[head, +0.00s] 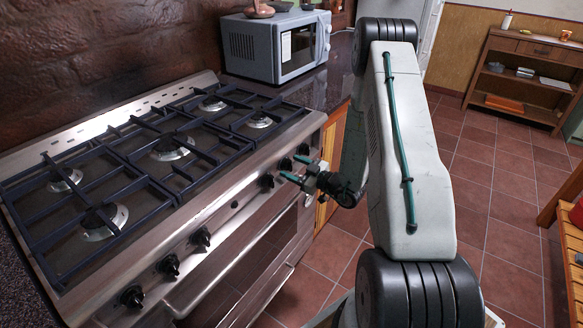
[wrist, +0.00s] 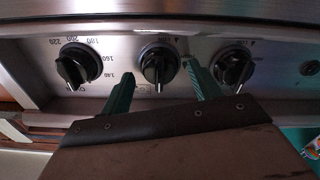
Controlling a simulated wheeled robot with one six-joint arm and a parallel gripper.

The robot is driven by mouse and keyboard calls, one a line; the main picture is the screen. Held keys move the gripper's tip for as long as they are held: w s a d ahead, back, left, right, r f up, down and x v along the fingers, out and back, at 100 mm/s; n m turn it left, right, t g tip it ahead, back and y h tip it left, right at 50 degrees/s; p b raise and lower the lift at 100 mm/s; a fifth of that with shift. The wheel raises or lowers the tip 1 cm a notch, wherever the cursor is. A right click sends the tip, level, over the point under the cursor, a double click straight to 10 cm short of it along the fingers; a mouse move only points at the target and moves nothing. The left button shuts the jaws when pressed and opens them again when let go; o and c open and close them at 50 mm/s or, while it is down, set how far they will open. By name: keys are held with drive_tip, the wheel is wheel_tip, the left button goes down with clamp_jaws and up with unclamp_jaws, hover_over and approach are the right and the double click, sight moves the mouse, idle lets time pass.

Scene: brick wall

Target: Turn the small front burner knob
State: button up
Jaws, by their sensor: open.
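My gripper (head: 290,166) is at the right part of the stove's front panel, with its two green fingers spread and pointing at it. In the wrist view my gripper (wrist: 159,68) has a black knob (wrist: 158,65) between its fingertips, with a gap on both sides. That view is upside down. A numbered temperature knob (wrist: 78,66) is left of the fingers and another black knob (wrist: 233,68) is just right of them. No label shows clearly which knob serves the small front burner (head: 260,121). Whether the fingertips reach alongside the middle knob is hard to tell.
Several more knobs, one of them here (head: 201,237), line the stove front (head: 225,222). Black grates cover the burners. A microwave (head: 276,45) stands on the counter behind. Tiled floor (head: 480,200) lies open to the right, with a wooden shelf (head: 528,75) beyond.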

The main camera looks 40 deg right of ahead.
drive_tip(key=v, duration=0.6)
drive_tip(key=shift+s, duration=0.35)
